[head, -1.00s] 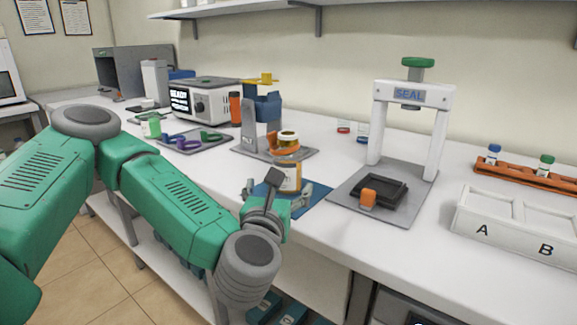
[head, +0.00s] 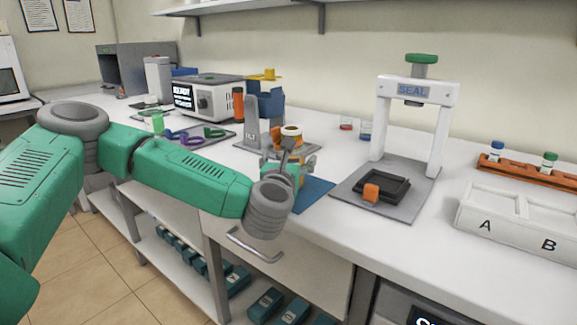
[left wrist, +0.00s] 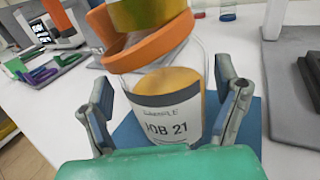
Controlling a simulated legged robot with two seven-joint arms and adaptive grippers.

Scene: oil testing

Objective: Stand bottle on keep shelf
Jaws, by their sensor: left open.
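The bottle (head: 291,131) is a clear jar with amber contents and a white label reading "SAMPLE JOB 21" in the left wrist view (left wrist: 173,115). It has a yellowish lid and an orange band at its neck. My left gripper (head: 291,160) is open, with one finger on each side of the bottle; it also shows in the left wrist view (left wrist: 168,105). The gripper and wrist hide the bottle's lower part in the head view. My right gripper is out of view. No shelf is visibly marked keep.
A blue mat (head: 312,194) lies beside the gripper. A white A/B tray (head: 470,214) is at right. A lower shelf (head: 190,280) holds several teal boxes.

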